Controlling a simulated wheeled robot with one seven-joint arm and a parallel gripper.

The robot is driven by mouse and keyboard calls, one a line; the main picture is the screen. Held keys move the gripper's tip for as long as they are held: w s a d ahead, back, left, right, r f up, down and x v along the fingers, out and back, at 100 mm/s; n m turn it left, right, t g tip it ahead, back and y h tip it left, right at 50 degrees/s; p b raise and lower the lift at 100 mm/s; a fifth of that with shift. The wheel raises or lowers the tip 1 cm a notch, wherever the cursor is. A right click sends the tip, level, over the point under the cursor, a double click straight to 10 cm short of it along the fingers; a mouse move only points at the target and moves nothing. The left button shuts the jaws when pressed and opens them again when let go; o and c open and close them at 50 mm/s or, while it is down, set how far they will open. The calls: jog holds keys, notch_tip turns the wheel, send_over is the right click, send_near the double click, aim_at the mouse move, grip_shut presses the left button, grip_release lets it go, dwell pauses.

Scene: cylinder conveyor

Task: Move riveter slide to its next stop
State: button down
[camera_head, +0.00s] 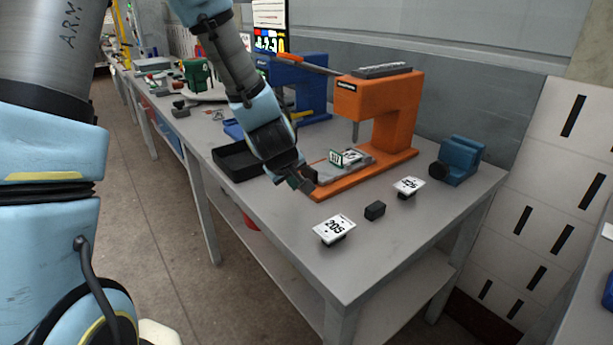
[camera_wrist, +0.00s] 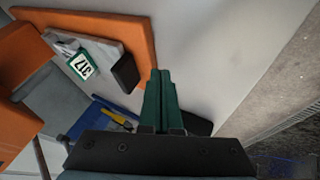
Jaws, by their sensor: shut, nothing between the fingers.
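The orange riveter (camera_head: 386,110) stands on the table, its long base reaching toward the front edge. A grey slide (camera_head: 362,161) lies on that base below the punch, and carries a green-framed tag (camera_head: 336,158). In the wrist view the slide (camera_wrist: 112,38) has the tag marked 317 (camera_wrist: 82,65) on it and a dark block (camera_wrist: 125,72) at its near end. My gripper (camera_head: 303,181) is low at the front end of the base. Its green fingers (camera_wrist: 160,76) are shut and empty, beside the dark block; whether they touch it I cannot tell.
A black tray (camera_head: 236,163) stands left of my gripper. Number plates 205 (camera_head: 334,228) and another (camera_head: 409,187), a small black block (camera_head: 375,211) and a blue fixture (camera_head: 458,160) are to the right. A blue press (camera_head: 298,85) stands behind. The table's front corner is clear.

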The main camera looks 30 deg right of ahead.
aim_at(324, 174)
jog(key=d, duration=0.1)
jog(key=d+p, duration=0.1)
jog(key=shift+w+d+r, duration=0.15)
jog(key=shift+d+r, duration=0.15)
jog(key=shift+d, duration=0.05)
jog(key=shift+w+d+f, duration=0.15)
jog(key=shift+d, duration=0.35)
jog(key=shift+w+d+p, duration=0.25)
jog(key=shift+d+p, duration=0.5)
jog(key=shift+d, duration=0.55)
jog(key=shift+w+d+p, duration=0.2)
jog(key=shift+d+p, duration=0.5)
jog(key=shift+d, duration=0.65)
